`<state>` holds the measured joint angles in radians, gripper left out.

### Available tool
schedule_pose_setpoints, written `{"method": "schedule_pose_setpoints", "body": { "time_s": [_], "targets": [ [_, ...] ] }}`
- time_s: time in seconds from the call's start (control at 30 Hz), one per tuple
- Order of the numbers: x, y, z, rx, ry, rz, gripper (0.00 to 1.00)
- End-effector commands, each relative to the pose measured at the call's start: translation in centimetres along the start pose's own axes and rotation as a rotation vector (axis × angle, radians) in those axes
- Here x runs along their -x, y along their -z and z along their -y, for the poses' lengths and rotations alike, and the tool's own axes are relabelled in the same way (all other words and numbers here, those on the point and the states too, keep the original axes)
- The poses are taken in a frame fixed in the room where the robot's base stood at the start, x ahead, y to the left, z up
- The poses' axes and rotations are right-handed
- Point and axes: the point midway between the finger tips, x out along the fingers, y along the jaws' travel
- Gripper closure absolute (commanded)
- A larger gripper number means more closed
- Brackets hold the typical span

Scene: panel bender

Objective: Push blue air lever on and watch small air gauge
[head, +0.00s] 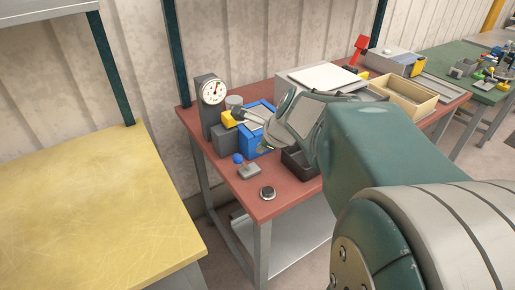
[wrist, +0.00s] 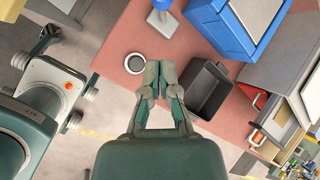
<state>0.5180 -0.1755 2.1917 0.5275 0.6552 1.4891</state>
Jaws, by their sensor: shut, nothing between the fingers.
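The air lever has a blue ball knob (head: 238,158) on a small grey base (head: 249,171), near the left front of the red-topped bench. Its blue knob (wrist: 163,4) shows at the top edge of the wrist view, partly cut off. The small round air gauge (head: 213,91), with a white face, stands on a grey post at the bench's back left. Its reading is too small to tell. My gripper (wrist: 160,72) is shut and empty above the bench, apart from the lever. In the head view my gripper (head: 264,148) is right of the blue knob.
A round black-topped button (wrist: 136,63) and an open dark tray (wrist: 208,90) lie either side below my gripper. A yellow-topped table (head: 85,205) is at left, with a gap before the bench (head: 293,192).

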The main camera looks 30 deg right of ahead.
Motion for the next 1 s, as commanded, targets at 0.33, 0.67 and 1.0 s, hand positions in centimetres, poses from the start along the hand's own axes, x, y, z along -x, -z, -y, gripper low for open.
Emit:
{"method": "schedule_pose_setpoints", "body": {
  "time_s": [0.33, 0.67, 1.0],
  "targets": [
    [2.7, -0.5, -0.7, -0.001, 0.000, 0.000, 1.00],
    [2.7, -0.5, -0.7, 0.000, 0.000, 0.000, 1.00],
    [4.1, -2.6, -4.8, 0.436, -0.038, 0.000, 1.00]
  ]
}}
